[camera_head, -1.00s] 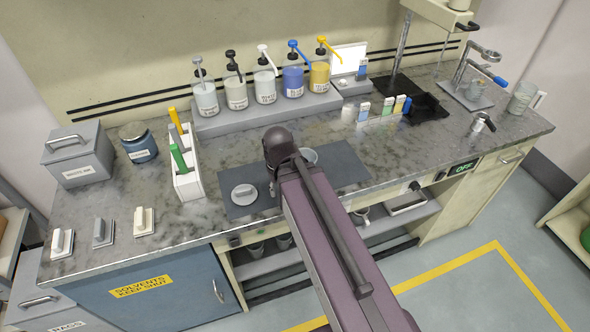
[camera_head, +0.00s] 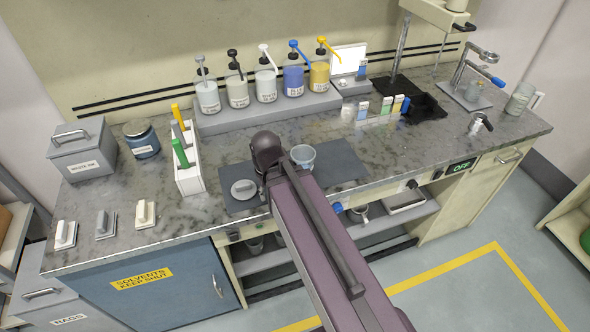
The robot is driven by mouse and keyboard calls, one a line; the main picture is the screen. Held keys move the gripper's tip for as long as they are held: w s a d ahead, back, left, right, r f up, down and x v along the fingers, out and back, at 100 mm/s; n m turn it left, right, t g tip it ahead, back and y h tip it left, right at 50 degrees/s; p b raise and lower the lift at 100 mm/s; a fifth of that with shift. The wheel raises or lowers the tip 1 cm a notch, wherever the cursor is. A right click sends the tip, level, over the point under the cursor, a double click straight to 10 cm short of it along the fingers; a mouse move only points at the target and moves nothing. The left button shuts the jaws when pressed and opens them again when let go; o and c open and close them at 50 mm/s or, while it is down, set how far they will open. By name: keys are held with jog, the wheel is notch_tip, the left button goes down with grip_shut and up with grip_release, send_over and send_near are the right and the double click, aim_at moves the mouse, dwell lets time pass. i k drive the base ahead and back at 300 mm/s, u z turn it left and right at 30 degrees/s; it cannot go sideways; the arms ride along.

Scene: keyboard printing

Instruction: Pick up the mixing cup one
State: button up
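A translucent, open-topped cup (camera_head: 303,155), which looks like the mixing cup, stands upright on the dark grey mat (camera_head: 338,170) at the front middle of the counter. It is just right of my arm's dark, rounded joint. My arm (camera_head: 312,235) reaches in from the bottom of the view and covers part of the mat. My gripper does not show; it appears hidden behind my arm. I cannot read a label on the cup.
A grey round lid-like piece (camera_head: 243,189) lies on the mat's left end. A white rack (camera_head: 189,175) with coloured handles stands to the left. Several pump bottles (camera_head: 266,84) stand on a raised ledge (camera_head: 225,120) behind. The counter right of the mat is largely clear.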

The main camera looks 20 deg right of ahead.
aim_at(304, 155)
jog(key=k, duration=1.65)
jog(key=z, duration=0.65)
jog(key=i, duration=1)
